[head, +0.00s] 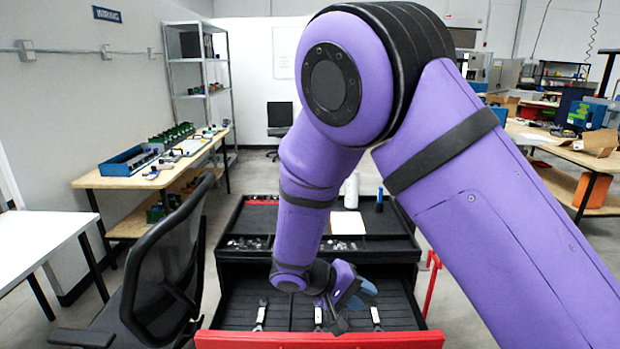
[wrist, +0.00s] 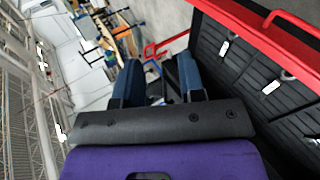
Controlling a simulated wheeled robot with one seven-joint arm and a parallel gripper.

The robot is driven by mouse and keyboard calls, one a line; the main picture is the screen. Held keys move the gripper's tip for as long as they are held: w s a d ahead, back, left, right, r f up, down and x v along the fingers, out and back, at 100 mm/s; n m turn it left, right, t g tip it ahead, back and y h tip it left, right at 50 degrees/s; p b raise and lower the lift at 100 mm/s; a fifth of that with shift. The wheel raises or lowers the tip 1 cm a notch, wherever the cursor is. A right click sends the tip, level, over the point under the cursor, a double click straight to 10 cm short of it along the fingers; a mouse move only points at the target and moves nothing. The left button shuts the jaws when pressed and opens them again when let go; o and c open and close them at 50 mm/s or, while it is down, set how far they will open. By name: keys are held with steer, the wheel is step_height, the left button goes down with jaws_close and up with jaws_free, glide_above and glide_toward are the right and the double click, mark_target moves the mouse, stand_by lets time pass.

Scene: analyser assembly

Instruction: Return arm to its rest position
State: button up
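My purple arm (head: 310,160) reaches forward and down over the open drawer of a black tool cabinet. My gripper (head: 352,306) hangs over the right part of the drawer and is tilted to the side. In the wrist view its two blue-padded fingers (wrist: 159,78) stand apart with nothing between them. Several wrenches with white labels lie on the drawer floor (head: 285,300); one (head: 260,314) is left of the gripper, one (head: 318,314) is close beside it, and one (head: 376,317) is to its right.
The drawer's red front edge (head: 320,341) is nearest me. The cabinet top (head: 260,217) holds a white roll (head: 351,191) and a blue bottle (head: 379,198). A black mesh chair (head: 165,270) stands close at the left. A wooden workbench (head: 120,180) is beyond it.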

steer(key=s+d+r+m+g+y, duration=0.1)
steer(key=s+d+r+y, duration=0.3)
steer(key=d+r, duration=0.45)
steer(key=s+d+r+m+g+y, duration=0.1)
steer(key=s+d+r+y, duration=0.3)
steer(key=r, duration=0.7)
steer(key=s+d+r+t+y, duration=0.1)
steer(key=s+d+r+t, duration=0.1)
steer(key=s, duration=0.5)
steer(key=s+d+r+t+y, duration=0.2)
steer(key=s+d+r+t, duration=0.1)
steer(key=s+d+r, duration=0.2)
steer(key=shift+s+r+t, duration=0.3)
steer(key=shift+s+r, duration=0.95)
steer(key=shift+s, duration=0.1)
steer(key=shift+w+a, duration=0.1)
steer(key=shift+w, duration=0.05)
